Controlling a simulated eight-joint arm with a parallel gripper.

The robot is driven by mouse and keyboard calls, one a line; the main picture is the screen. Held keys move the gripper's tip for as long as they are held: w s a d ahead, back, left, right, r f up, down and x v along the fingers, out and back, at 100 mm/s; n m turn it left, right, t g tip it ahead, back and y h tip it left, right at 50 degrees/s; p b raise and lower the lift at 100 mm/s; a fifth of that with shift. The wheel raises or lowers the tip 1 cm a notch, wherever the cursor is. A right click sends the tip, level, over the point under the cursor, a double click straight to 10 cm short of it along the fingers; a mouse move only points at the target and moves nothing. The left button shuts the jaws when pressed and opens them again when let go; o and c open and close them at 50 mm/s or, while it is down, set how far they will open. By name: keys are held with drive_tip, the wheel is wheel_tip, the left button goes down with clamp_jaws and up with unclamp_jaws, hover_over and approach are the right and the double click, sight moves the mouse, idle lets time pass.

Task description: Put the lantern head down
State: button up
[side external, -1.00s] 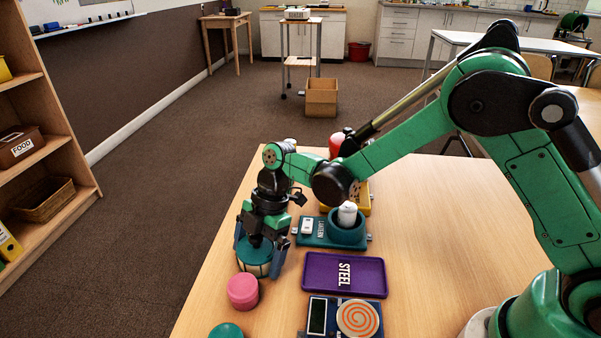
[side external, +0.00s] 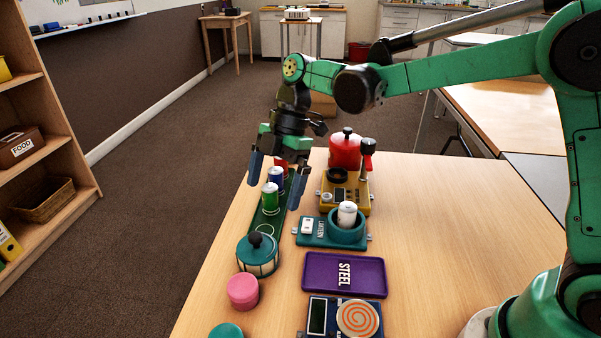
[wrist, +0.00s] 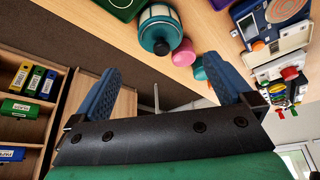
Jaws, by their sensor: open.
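The lantern head (side external: 258,256) is a round teal-capped piece with pale panels and a dark knob on top. It stands upright on the table, just behind the pink round piece. It also shows in the wrist view (wrist: 160,28), near the top. My gripper (side external: 273,190) is open and raised above and behind the lantern head, apart from it. Nothing is between its blue fingers, which also show spread in the wrist view (wrist: 168,90).
Several cans stand on a green strip (side external: 268,222) behind the lantern head, below my gripper. A pink piece (side external: 243,291) stands in front.

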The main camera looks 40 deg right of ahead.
drive_tip(key=s+d+r+m+t+h, duration=0.2)
drive_tip(key=s+d+m+t, duration=0.6)
drive_tip(key=m, duration=1.2)
drive_tip(key=s+d+h, duration=0.2)
drive_tip(key=s, duration=0.1)
drive_tip(key=shift+d, duration=0.25)
